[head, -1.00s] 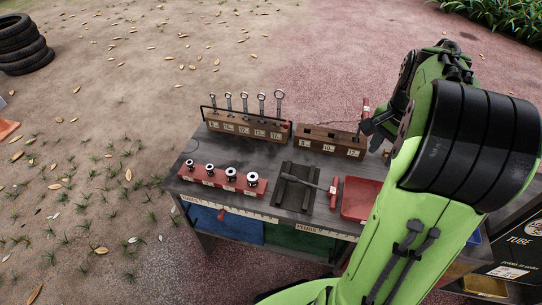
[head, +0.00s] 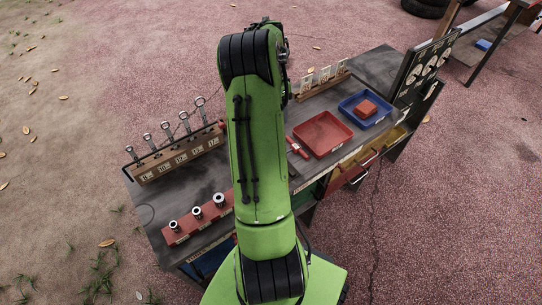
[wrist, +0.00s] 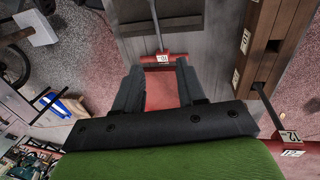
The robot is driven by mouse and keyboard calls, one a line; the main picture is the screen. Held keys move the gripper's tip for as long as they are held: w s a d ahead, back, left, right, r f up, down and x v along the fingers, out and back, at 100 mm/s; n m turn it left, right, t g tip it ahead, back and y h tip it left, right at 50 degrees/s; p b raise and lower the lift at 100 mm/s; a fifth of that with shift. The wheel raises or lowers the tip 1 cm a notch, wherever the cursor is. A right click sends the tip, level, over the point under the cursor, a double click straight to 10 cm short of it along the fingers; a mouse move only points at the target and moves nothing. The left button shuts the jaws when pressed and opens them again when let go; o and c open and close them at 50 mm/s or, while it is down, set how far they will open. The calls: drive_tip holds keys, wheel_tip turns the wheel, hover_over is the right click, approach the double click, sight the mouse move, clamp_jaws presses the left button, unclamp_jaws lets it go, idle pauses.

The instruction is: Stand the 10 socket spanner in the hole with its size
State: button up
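A socket spanner with a red T-handle tagged 10 (wrist: 163,58) lies at the top centre of the wrist view, its grey shaft pointing up the picture. Part of a red handle (head: 297,148) shows beside my arm in the head view. My gripper (wrist: 158,66) is open, its two fingertips spread close to the ends of the red handle. I cannot tell whether they touch it. The wooden block with holes (wrist: 276,45) is at the right of the wrist view. Another red-handled spanner (wrist: 288,143), tagged 12, is at its near end. My arm hides the block in the head view.
A red tray (head: 322,152) and a blue tray (head: 384,121) lie on the cart right of my arm. A rack of several ring spanners (head: 175,164) and a red socket holder (head: 184,232) stand left. A card holder (head: 323,84) stands behind.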

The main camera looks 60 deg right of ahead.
drive_tip(key=f+b, duration=0.1)
drive_tip(key=f, duration=0.2)
drive_tip(key=s+f+b, duration=0.1)
drive_tip(key=f, duration=0.2)
drive_tip(key=f+b, duration=0.1)
drive_tip(key=f, duration=0.2)
drive_tip(key=shift+s+a+f, duration=0.3)
drive_tip(key=shift+s+f, duration=0.05)
drive_tip(key=shift+s, duration=0.05)
drive_tip(key=f+b, duration=0.1)
drive_tip(key=f, duration=0.1)
drive_tip(key=s+f+b, duration=0.1)
drive_tip(key=f, duration=0.2)
drive_tip(key=shift+s+a+f+b, duration=0.1)
drive_tip(key=shift+s+f+b, duration=0.15)
drive_tip(key=shift+b, duration=0.15)
drive_tip(key=shift+r, duration=0.1)
clamp_jaws()
